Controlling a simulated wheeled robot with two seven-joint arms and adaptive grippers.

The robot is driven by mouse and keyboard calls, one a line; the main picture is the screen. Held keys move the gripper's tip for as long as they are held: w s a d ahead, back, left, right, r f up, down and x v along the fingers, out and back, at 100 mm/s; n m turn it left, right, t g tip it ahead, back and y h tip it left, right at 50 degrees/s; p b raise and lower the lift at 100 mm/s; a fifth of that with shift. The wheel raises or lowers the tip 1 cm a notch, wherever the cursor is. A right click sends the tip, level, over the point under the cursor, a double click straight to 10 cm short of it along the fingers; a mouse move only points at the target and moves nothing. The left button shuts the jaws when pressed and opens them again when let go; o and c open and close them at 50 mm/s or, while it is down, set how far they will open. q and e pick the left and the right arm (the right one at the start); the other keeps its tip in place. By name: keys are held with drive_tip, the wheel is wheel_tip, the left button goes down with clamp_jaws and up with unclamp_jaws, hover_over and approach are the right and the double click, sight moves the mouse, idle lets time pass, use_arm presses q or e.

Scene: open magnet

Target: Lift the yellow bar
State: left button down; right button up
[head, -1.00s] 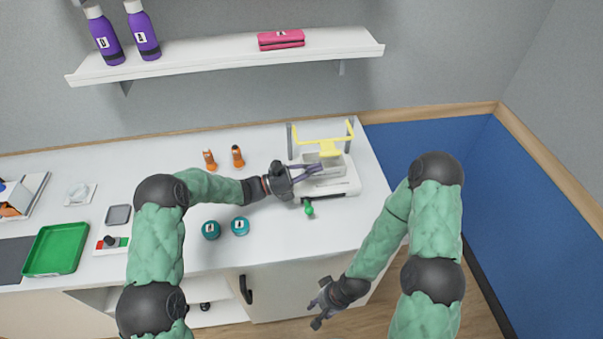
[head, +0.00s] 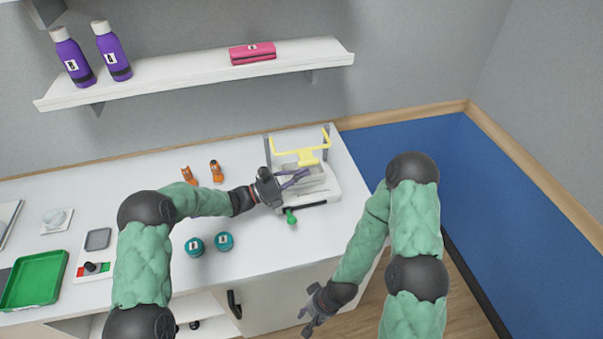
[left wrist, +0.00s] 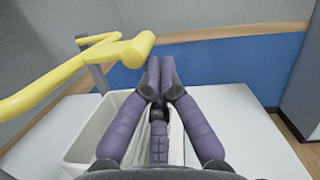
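The yellow bar (head: 298,147) spans the posts of a white and grey magnet device (head: 318,194) near the counter's right end. A yellow tab hangs from its middle. In the left wrist view the yellow bar (left wrist: 62,80) runs across the upper left, with its rounded end close to my fingertips.
A green knob (head: 291,216) is at the device's front. Two teal round items (head: 209,243) and two orange items (head: 203,173) stand on the counter left of it. A green tray (head: 34,280) is at far left. A shelf (head: 200,72) hangs above.

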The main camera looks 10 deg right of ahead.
use_arm(q)
drive_tip(key=shift+r, duration=0.2)
use_arm(e)
drive_tip(key=shift+r, duration=0.3)
